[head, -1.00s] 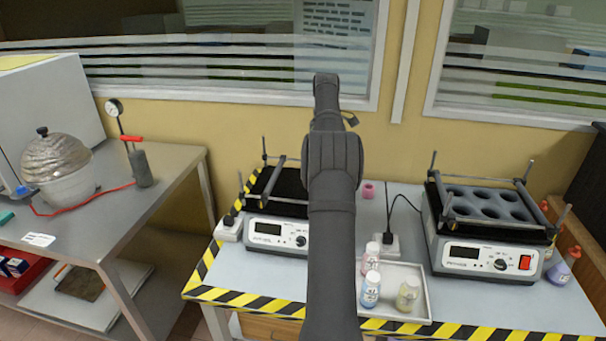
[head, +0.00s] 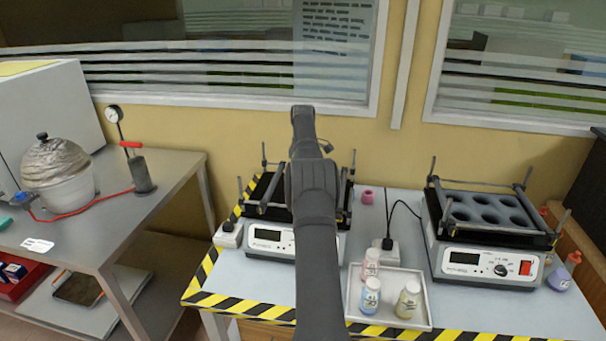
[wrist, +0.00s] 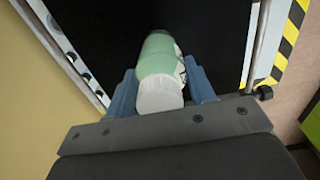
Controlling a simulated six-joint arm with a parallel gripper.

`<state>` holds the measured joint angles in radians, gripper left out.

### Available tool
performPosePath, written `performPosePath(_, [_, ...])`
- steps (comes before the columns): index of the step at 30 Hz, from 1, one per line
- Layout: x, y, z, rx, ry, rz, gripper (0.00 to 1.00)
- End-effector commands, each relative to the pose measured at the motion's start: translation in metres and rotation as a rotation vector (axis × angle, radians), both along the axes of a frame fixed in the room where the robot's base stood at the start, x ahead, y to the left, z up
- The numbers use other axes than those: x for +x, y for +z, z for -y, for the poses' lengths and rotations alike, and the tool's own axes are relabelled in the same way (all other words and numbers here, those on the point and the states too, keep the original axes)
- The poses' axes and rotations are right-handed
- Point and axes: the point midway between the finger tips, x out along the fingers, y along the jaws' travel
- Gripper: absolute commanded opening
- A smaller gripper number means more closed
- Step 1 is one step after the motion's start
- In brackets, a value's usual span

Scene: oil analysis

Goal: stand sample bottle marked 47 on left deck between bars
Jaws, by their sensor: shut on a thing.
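My gripper (wrist: 162,88) is shut on a sample bottle (wrist: 159,60) with a white cap and a green body. Dark marking shows on the bottle's label, but I cannot read the number. In the wrist view the bottle is over the black left deck (wrist: 120,22), with a metal bar (wrist: 258,40) at the side. I cannot tell whether the bottle touches the deck. In the head view my arm hides the gripper, the bottle and part of the left shaker, whose deck has bars (head: 275,176) above it.
A tray (head: 424,300) holds three bottles: pink (head: 370,264), blue (head: 370,296) and yellow (head: 407,299). The right shaker (head: 488,262) has a deck with round holes. A pink item (head: 367,196) and a white socket block (head: 386,252) stand between the shakers.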

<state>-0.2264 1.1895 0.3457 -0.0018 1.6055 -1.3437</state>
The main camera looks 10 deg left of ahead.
Motion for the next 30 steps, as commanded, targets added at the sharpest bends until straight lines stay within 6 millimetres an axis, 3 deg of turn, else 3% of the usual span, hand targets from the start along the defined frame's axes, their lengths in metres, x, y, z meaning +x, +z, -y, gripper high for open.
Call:
performPosePath(6, [0.000, -0.002, 0.000, 0.000, 0.000, 0.000, 0.22])
performPosePath(7, [0.000, -0.003, 0.000, 0.000, 0.000, 0.000, 0.51])
performPosePath(10, [0.000, -0.003, 0.000, 0.000, 0.000, 0.000, 0.71])
performPosePath(20, [0.000, 0.000, 0.000, 0.000, 0.000, 0.000, 0.71])
performPosePath(30, [0.001, 0.050, 0.000, 0.001, 0.000, 0.003, 0.71])
